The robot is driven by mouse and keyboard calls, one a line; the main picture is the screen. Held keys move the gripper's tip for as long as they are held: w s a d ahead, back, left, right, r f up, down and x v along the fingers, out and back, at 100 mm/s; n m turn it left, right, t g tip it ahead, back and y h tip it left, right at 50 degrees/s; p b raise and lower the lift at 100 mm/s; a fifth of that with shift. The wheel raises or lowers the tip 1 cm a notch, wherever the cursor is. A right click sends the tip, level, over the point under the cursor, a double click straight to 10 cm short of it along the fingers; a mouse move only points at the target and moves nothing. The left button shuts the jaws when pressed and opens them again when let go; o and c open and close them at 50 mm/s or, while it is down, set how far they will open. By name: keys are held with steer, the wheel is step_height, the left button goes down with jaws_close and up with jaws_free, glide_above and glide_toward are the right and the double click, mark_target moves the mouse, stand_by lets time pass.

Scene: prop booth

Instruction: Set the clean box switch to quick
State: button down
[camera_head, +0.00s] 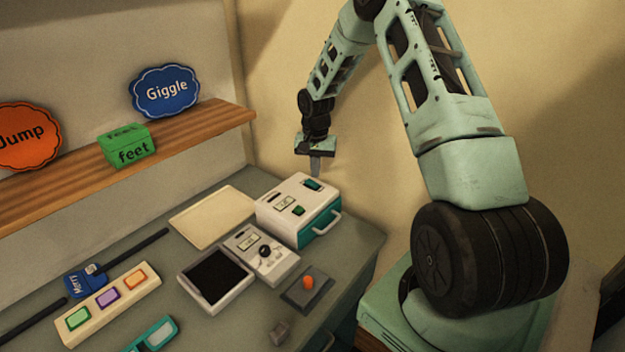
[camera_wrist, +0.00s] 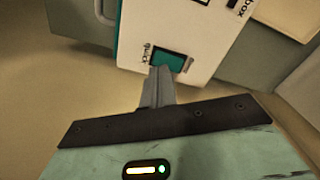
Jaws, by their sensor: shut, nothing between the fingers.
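The clean box (camera_head: 291,187) is white on top with teal sides and stands at the back right of the desk. Its teal switch (camera_head: 311,185) is near the far edge of the top. In the wrist view the switch (camera_wrist: 171,60) sits in a dark frame, with the word "quick" beside its left end and "box" printed farther right. My gripper (camera_head: 316,168) is shut and empty, pointing down just above the switch. In the wrist view its fingertips (camera_wrist: 160,72) overlap the switch's lower edge near "quick". I cannot tell whether they touch it, or which way it is set.
A silver handle (camera_head: 327,225) sticks out from the box's side. A panel with a black knob (camera_head: 264,251), a dark-screened tray (camera_head: 214,278) and an orange-lever box (camera_head: 307,287) stand in front. A wooden shelf (camera_head: 190,130) runs along the wall.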

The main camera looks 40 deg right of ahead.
mark_target(315, 185)
step_height(315, 185, up, 4)
steer(key=shift+p, duration=1.1)
steer(key=shift+a, duration=0.1)
steer(key=s+a+r+n+b, duration=0.2)
steer(key=s+a+n, duration=0.1)
steer(key=a, duration=0.7)
steer(key=s+a+r+n+b, duration=0.2)
steer(key=s+a+n, duration=0.1)
steer(key=a, duration=0.7)
steer(key=s+a+r+n+b, duration=0.2)
steer(key=a+n, duration=0.1)
steer(key=a, duration=0.7)
steer(key=s+a+n+b, duration=0.2)
steer(key=s+a+n, duration=0.2)
steer(key=s, duration=0.7)
steer(key=s+a+n+b, duration=0.1)
steer(key=s+a+n, duration=0.4)
steer(key=s, duration=0.7)
steer(key=shift+s+a+y+b, duration=0.15)
steer(key=shift+a+y+b, duration=0.15)
steer(key=shift+a+b, duration=0.15)
